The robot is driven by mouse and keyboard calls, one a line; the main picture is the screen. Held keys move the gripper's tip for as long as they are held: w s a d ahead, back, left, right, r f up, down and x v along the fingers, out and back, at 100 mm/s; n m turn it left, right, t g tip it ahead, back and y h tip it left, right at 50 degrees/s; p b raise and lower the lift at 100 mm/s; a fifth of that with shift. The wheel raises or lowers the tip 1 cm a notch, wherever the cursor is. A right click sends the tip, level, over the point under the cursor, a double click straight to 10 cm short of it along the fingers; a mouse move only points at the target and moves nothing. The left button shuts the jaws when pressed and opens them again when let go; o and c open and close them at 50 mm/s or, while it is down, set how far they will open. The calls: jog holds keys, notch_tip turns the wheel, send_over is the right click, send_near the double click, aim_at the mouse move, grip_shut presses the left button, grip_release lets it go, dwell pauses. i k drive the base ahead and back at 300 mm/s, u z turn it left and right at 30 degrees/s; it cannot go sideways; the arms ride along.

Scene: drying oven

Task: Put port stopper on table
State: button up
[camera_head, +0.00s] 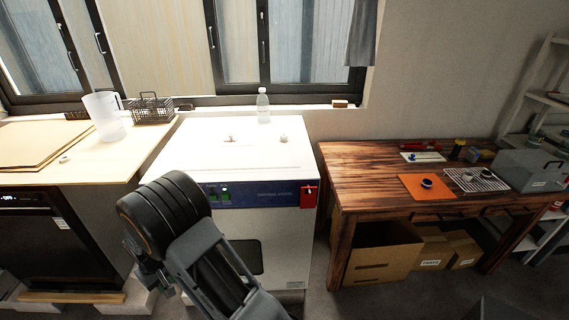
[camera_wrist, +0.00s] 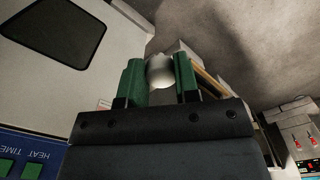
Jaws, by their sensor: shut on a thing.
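The port stopper (camera_wrist: 160,72) is a pale, rounded piece. In the wrist view it sits between the two green fingers of my gripper (camera_wrist: 159,75), which is shut on it. In the head view my arm's dark wrist hides most of the gripper, low in front of the white drying oven (camera_head: 240,160), and the stopper cannot be made out there. The wooden table (camera_head: 355,172) stands to the right of the oven, well away from my gripper.
An orange mat (camera_head: 411,193), a wire rack (camera_head: 497,187) and a grey toolbox (camera_head: 530,163) occupy the table's middle and right. Its left end is bare. Cardboard boxes (camera_head: 375,268) sit beneath. A side counter (camera_head: 105,170) is at left.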

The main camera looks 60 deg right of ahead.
aim_at(367, 183)
jog(key=u, duration=0.75)
jog(key=k, duration=1.65)
jog(key=z, duration=2.15)
jog(key=i, duration=0.55)
jog(key=u, duration=0.05)
